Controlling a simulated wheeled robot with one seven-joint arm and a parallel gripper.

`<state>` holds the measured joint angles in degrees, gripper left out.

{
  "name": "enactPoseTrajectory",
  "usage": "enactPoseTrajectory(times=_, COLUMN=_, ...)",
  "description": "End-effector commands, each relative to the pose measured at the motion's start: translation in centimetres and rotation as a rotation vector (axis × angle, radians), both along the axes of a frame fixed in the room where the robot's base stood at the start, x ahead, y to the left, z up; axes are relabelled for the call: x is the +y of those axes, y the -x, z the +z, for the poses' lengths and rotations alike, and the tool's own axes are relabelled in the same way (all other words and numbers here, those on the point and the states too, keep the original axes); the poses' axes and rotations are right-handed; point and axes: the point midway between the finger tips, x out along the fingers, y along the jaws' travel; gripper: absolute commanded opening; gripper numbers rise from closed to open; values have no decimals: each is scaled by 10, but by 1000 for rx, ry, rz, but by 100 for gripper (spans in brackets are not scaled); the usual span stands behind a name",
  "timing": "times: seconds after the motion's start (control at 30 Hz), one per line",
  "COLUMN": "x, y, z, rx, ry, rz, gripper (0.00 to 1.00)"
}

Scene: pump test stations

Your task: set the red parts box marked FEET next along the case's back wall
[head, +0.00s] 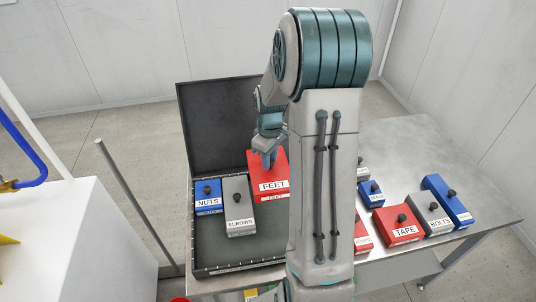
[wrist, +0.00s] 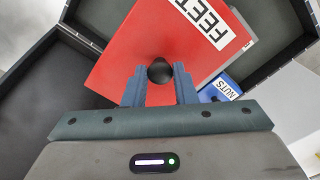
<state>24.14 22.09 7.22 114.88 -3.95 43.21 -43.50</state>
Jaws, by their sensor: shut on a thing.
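The red FEET box (head: 265,168) is at the back of the open dark case (head: 245,251), right of the grey ELBOWS box. My gripper (head: 268,158) is above it, its fingers shut on the black knob on its lid. In the wrist view the fingers (wrist: 160,88) stand on both sides of this knob, and the red box (wrist: 140,45) looks upright in them. I cannot tell whether its underside touches the case floor. The blue NUTS box (head: 207,192) stands in the case's back left corner. The grey ELBOWS box (head: 238,200) stands beside it, reaching further forward.
The case's lid (head: 222,125) stands raised at the back. The front of the case floor is bare. Right of my arm on the metal table are the red TAPE box (head: 400,232), the grey BOLTS box (head: 432,222), a blue box (head: 448,200) and others partly hidden.

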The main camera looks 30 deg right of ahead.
Motion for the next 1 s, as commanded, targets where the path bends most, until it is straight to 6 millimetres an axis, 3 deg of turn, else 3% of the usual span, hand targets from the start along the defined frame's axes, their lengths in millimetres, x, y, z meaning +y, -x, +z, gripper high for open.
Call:
enactPoseTrajectory(times=0.53, x=0, y=0, z=-66, rx=0, ry=-1, rz=0, gripper=0)
enactPoseTrajectory(times=1.0, x=0, y=0, z=-65, rx=0, ry=0, rz=0, gripper=0)
